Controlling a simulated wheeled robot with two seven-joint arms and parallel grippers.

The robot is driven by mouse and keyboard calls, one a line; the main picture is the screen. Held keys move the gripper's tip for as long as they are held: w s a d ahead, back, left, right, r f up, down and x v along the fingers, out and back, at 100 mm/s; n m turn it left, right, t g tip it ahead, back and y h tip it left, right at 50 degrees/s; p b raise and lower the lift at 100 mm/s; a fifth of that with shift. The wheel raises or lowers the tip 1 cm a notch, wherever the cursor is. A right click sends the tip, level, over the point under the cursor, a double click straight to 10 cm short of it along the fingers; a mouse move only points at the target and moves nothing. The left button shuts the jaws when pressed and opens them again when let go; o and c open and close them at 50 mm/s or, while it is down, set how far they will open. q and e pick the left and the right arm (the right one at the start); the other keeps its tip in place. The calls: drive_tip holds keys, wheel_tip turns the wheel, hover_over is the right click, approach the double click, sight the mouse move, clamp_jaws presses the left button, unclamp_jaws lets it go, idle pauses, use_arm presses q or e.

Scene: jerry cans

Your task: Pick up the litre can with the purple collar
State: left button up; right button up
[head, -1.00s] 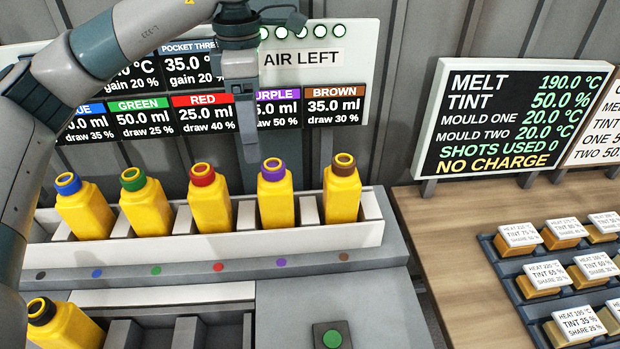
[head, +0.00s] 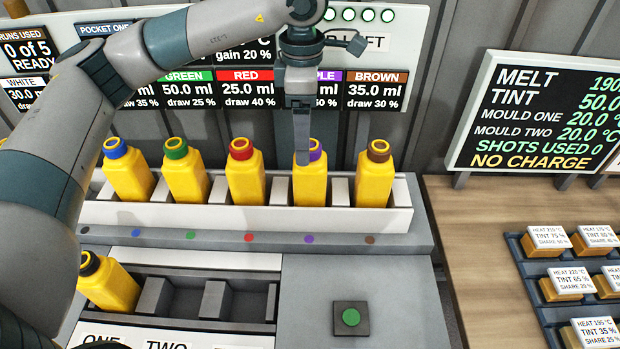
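The litre can with the purple collar (head: 309,184) is yellow and stands upright in the white rack, between the red-collared can (head: 247,180) and the brown-collared can (head: 375,181). My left gripper (head: 302,158) points down over it, and its finger covers the left part of the purple collar (head: 317,154). I see the gripper edge-on, so I cannot tell whether its fingers are apart, nor whether they are around the collar or just in front of it. My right gripper is not in view.
Green-collared (head: 184,177) and blue-collared (head: 128,177) cans stand further left in the rack (head: 230,218). A black-collared can (head: 108,286) sits in a lower slotted holder. A green button (head: 351,317) is at front. Labelled blocks (head: 566,284) lie on the wooden table at right.

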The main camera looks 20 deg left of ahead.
sight(309, 169)
use_arm(q)
wheel_tip(309, 169, down, 5)
drive_tip(key=shift+f+p, duration=0.15)
drive_tip(key=shift+p, duration=0.85)
drive_tip(key=shift+f, duration=0.55)
drive_tip(key=shift+d+f+p, duration=0.1)
drive_tip(key=shift+f+p, duration=0.15)
drive_tip(key=shift+p, duration=0.3)
drive_tip(key=f+p, duration=0.1)
drive_tip(key=f, duration=0.1)
drive_tip(key=f+p, duration=0.1)
drive_tip(key=shift+w+d+f+p, duration=0.2)
drive_tip(key=shift+d+p, duration=0.1)
drive_tip(key=shift+f, duration=0.65)
